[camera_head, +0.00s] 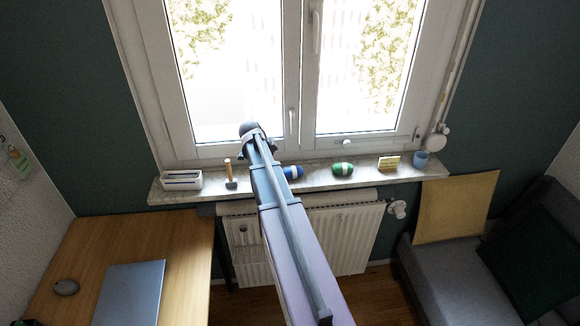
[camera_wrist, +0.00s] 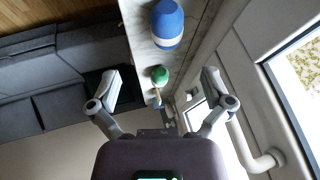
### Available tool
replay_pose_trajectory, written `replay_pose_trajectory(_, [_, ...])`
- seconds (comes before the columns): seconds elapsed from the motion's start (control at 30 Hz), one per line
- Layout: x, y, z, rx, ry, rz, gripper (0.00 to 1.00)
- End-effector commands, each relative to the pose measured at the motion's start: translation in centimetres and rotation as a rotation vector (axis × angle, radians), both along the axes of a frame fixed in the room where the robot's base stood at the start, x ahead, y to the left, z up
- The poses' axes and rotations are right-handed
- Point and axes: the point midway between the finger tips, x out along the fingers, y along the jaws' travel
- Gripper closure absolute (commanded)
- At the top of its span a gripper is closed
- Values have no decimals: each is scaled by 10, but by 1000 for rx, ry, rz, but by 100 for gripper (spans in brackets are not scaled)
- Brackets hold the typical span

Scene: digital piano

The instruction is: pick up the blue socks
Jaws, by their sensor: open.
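The blue socks (camera_head: 292,172), a rolled bundle with a white band, lie on the marble windowsill (camera_head: 318,181), partly hidden by my arm in the head view. In the wrist view the blue socks (camera_wrist: 168,24) are at the top, above and beyond the space between my fingers. My gripper (camera_wrist: 160,80) is open, with its two fingers spread apart and nothing between them that it touches. In the head view the arm's end is in front of the window, and the fingers cannot be made out.
Green socks (camera_head: 343,169) lie right of the blue ones, with a yellow notepad-like item (camera_head: 389,163) and a blue cup (camera_head: 421,159) further right. A small hammer-like object (camera_head: 230,176) and a white box (camera_head: 182,180) stand left. The window frame (camera_head: 299,90) rises behind the sill.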

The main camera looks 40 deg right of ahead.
Motion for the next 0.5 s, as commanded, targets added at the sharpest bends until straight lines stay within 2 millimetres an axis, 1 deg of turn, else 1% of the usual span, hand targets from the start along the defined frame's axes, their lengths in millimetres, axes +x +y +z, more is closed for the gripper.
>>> replay_pose_trajectory(0.03, [2,-6,7,-6,-12,-26,0])
replay_pose_trajectory(0.17, [3,-14,10,-16,-30,-63,0])
replay_pose_trajectory(0.5, [2,-15,9,-17,-32,-68,0])
